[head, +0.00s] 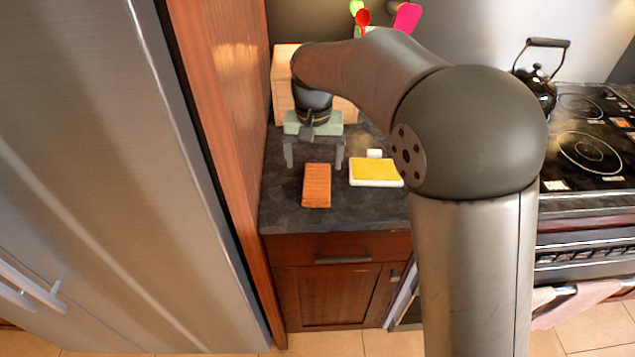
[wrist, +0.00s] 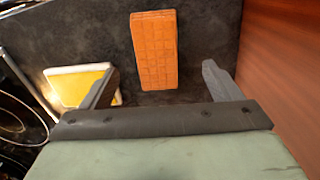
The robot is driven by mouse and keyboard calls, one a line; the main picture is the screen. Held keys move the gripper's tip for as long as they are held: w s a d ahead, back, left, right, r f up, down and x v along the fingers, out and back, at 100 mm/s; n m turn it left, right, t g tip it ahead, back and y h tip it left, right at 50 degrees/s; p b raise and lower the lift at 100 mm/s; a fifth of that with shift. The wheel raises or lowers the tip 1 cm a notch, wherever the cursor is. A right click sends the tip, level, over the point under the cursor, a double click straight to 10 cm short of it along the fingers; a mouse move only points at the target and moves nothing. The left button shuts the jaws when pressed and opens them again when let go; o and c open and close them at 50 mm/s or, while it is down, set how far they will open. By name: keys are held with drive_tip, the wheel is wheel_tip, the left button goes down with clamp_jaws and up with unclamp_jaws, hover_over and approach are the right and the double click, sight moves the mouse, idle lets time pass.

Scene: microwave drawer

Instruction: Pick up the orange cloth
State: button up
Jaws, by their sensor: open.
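The orange cloth (head: 316,186) is a flat, folded rectangle lying on the dark countertop, near its front edge. It also shows in the wrist view (wrist: 155,50), at the top middle, where it appears between the lines of the two fingers and beyond their tips. My gripper (head: 314,160) is open and empty, above the counter and just behind the cloth in the head view. In the wrist view its two fingers (wrist: 162,80) are spread wide. They do not appear to touch the cloth.
A white tray with a yellow top (head: 376,171) lies close to the right of the cloth. A small white item (head: 374,153) sits behind it. A wooden box (head: 284,85) stands at the back. A wooden panel (head: 228,90) bounds the counter's left; a stove with a kettle (head: 538,85) is right.

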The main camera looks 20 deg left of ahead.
sight(317, 182)
drive_tip(key=shift+w+d+f+p, duration=0.15)
drive_tip(key=shift+f+p, duration=0.15)
drive_tip(key=shift+f, duration=1.3)
drive_tip(key=shift+d+f+p, duration=0.1)
drive_tip(key=shift+f+p, duration=0.15)
drive_tip(key=shift+f, duration=1.35)
drive_tip(key=c, duration=1.1)
